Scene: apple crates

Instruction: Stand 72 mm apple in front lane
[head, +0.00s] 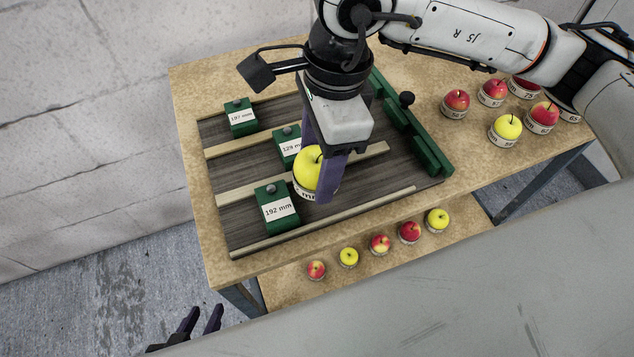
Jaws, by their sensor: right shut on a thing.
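A yellow apple (307,169) with a dark stem and a white label band is in my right gripper (322,178), whose purple fingers are shut on it. The label is mostly hidden, so its size cannot be read. The apple is over the front lane (345,198) of the dark board, just right of the green block marked 192 mm (278,208). I cannot tell whether it touches the lane floor or the block. My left gripper (206,322) is at the bottom left, away from the table, with its two fingers apart and empty.
Green blocks marked 129 mm (287,146) and 197 mm (240,117) sit in the other lanes. A green stop rail (430,155) closes the right end. Several labelled apples (508,127) stand at the table's right; several smaller ones (380,243) line a lower shelf.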

